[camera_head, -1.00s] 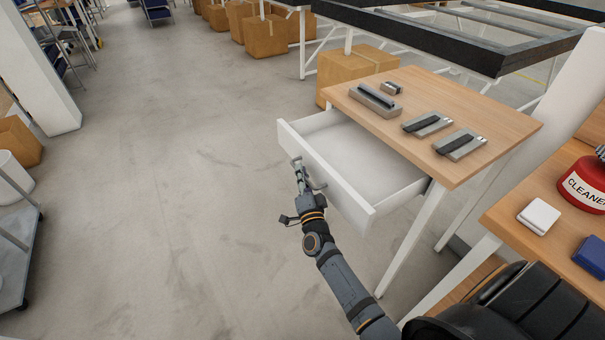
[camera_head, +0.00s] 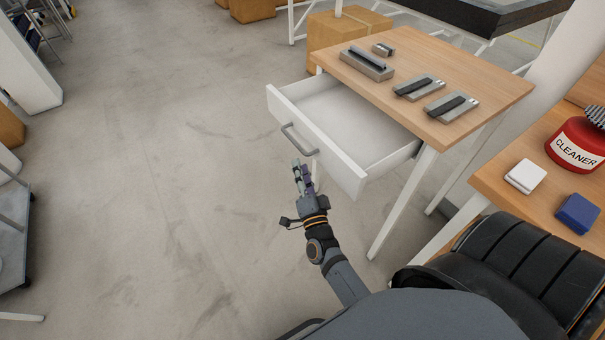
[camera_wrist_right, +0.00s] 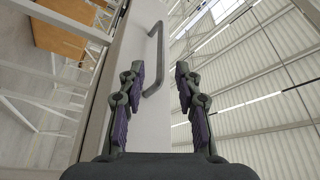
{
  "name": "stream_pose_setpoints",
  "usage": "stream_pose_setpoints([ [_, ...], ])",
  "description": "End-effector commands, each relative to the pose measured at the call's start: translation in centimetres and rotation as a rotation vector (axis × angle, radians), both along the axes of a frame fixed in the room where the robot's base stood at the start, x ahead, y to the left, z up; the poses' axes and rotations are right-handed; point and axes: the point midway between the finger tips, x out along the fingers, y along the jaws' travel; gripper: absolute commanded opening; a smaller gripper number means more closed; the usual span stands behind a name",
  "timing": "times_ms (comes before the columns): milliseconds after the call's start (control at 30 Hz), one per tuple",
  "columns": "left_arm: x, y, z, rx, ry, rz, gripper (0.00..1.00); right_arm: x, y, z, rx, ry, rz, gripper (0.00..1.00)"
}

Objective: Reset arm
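My right gripper (camera_head: 301,170) hangs in front of the open white drawer (camera_head: 340,156) of a wooden-topped table. In the head view it is just below the drawer's grey handle (camera_head: 298,140), with a small gap between them. In the right wrist view my right gripper (camera_wrist_right: 160,72) has its two purple-padded fingers spread apart with nothing between the pads. The handle (camera_wrist_right: 156,50) shows beyond the fingertips on the white drawer front (camera_wrist_right: 130,45). The drawer looks empty where I can see inside. My left gripper is not in view.
The wooden tabletop (camera_head: 492,82) holds several grey metal parts. On the right, another wooden surface (camera_head: 503,205) carries a red cleaner can (camera_head: 577,147), a white block (camera_head: 525,176) and a blue block (camera_head: 577,213). The concrete floor (camera_head: 160,190) left of the drawer is clear.

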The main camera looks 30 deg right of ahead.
Motion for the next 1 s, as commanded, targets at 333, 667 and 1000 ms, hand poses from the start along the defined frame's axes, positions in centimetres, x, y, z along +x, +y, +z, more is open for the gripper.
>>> stream_pose_setpoints([
  [333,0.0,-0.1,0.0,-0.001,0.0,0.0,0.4,-1.4,0.4,-0.3,0.001,-0.002,0.0,0.34],
  [667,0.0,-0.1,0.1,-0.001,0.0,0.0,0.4,-1.3,0.4,-0.4,-0.002,0.005,0.002,0.34],
  [1000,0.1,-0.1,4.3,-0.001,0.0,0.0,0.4,-6.2,3.3,-20.0,-0.334,0.643,0.227,0.34],
])
